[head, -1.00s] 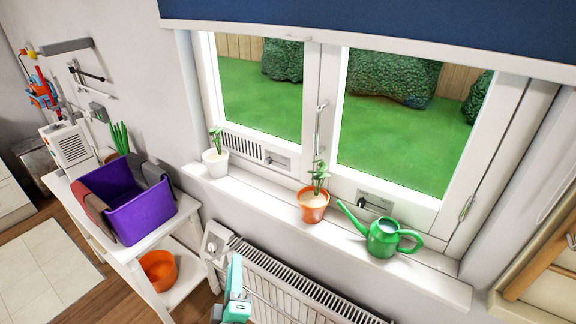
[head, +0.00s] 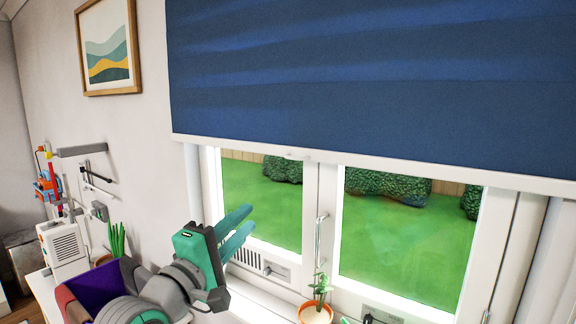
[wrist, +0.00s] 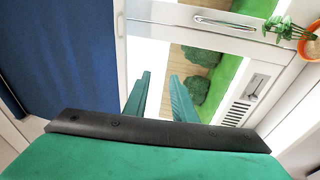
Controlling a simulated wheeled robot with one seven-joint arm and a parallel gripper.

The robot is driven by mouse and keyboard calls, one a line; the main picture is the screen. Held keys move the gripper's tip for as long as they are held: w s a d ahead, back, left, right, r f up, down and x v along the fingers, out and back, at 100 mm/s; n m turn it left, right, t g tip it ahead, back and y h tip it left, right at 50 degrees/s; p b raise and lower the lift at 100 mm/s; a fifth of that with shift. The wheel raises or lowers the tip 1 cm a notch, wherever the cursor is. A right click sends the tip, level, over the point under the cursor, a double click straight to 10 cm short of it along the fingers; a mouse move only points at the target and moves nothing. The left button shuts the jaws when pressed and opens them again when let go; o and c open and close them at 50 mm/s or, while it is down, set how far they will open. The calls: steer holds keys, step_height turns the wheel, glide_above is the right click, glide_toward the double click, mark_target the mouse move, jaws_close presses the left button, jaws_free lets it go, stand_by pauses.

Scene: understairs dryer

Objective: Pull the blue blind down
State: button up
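The blue blind (head: 370,75) hangs over the upper part of the window, with a pale bar (head: 400,167) along its lower edge. A small tab (head: 290,154) shows on the bar. The glass below the bar is uncovered. In the wrist view the blind (wrist: 65,60) fills the left side. My gripper (head: 250,216), teal and grey, is raised in front of the left window pane, below the bar and left of the tab. Its two fingers are apart with nothing between them, as the wrist view also shows (wrist: 160,85). It appears clear of the blind.
A potted plant (head: 315,311) stands on the sill below the window's middle, near the window handle (head: 320,240). A purple bin (head: 92,283) is at the lower left, partly behind my arm. A framed picture (head: 109,47) hangs on the left wall.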

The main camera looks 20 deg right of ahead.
steer(key=s+d+r+m+g+h, duration=0.15)
steer(key=s+r, duration=0.35)
steer(key=r, duration=0.5)
steer(key=x, duration=1.1)
steer(key=shift+s+f+g, duration=0.15)
steer(key=shift+f+g, duration=0.05)
steer(key=shift+g, duration=0.15)
steer(key=shift+d, duration=0.15)
jaws_close()
